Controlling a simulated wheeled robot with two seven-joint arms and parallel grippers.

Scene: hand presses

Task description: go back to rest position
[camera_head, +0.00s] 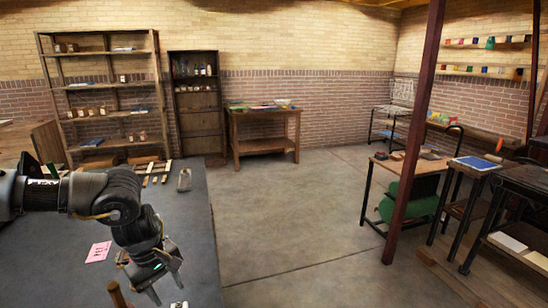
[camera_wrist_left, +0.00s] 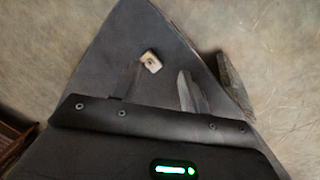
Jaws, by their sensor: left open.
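My left arm comes in from the left in the head view. Its gripper (camera_head: 167,288) points down over the front right part of the dark grey table (camera_head: 200,235), near its right edge. The gripper is open with nothing seen between its fingers. A small pale piece with a dark spot (camera_wrist_left: 150,61) lies on the dark surface near the fingers in the left wrist view. My right gripper shows in neither view.
A pink card (camera_head: 98,251) lies on the table left of the gripper. A wooden handle (camera_head: 117,294) stands at the front. A metal piece (camera_head: 184,180) and several small strips lie at the back. Open concrete floor (camera_head: 290,220) lies to the right, with a dark red post (camera_head: 412,140) beyond.

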